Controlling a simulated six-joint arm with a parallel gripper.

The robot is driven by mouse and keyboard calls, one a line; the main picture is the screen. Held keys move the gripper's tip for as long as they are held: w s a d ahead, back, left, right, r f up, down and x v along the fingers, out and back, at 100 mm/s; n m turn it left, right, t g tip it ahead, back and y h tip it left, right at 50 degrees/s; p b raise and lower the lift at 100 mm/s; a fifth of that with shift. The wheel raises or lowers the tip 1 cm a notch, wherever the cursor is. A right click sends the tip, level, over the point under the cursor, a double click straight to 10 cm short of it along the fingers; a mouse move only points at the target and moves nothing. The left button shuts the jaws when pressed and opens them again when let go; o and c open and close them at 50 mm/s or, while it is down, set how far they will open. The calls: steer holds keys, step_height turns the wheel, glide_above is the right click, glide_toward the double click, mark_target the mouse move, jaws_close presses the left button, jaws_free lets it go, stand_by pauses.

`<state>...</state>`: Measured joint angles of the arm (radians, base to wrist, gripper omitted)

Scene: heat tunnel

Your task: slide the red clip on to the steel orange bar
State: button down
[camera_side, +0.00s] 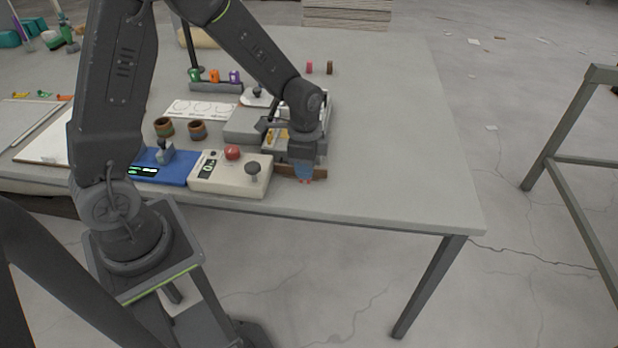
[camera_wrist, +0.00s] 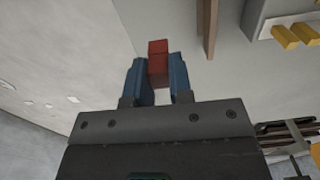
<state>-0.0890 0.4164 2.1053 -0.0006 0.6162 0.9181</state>
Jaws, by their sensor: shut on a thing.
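My gripper (camera_side: 304,176) is low over the table's front edge, right of the cream control box. In the wrist view its blue fingers (camera_wrist: 156,78) are shut on the red clip (camera_wrist: 158,64), which sticks out past the fingertips. In the side view only a small red bit of the clip (camera_side: 305,181) shows below the fingers. I cannot pick out the steel orange bar for certain. Yellow-orange blocks (camera_wrist: 296,36) on a grey fixture show at the upper right of the wrist view, apart from the clip.
The cream box (camera_side: 232,177) and blue device (camera_side: 166,168) stand left. A rack (camera_side: 216,87) holds coloured pieces behind. The table's right side is clear.

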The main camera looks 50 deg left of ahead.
steer(key=s+a+r, duration=0.5)
steer(key=a+r, duration=0.1)
steer(key=a, duration=0.3)
steer(key=w+a+r, duration=0.1)
steer(key=w+a, duration=0.8)
steer(key=a, duration=0.1)
steer(key=w+a+r, duration=0.2)
steer(key=w+a, duration=0.8)
steer(key=a, duration=0.1)
steer(key=shift+a+r, duration=0.25)
steer(key=shift+a, duration=0.05)
steer(key=shift+f, duration=0.15)
steer(key=shift+f, duration=2.8)
steer(key=shift+f, duration=1.75)
steer(key=c, duration=0.9)
jaws_free()
steer(key=shift+f, duration=0.1)
steer(key=shift+c, duration=0.2)
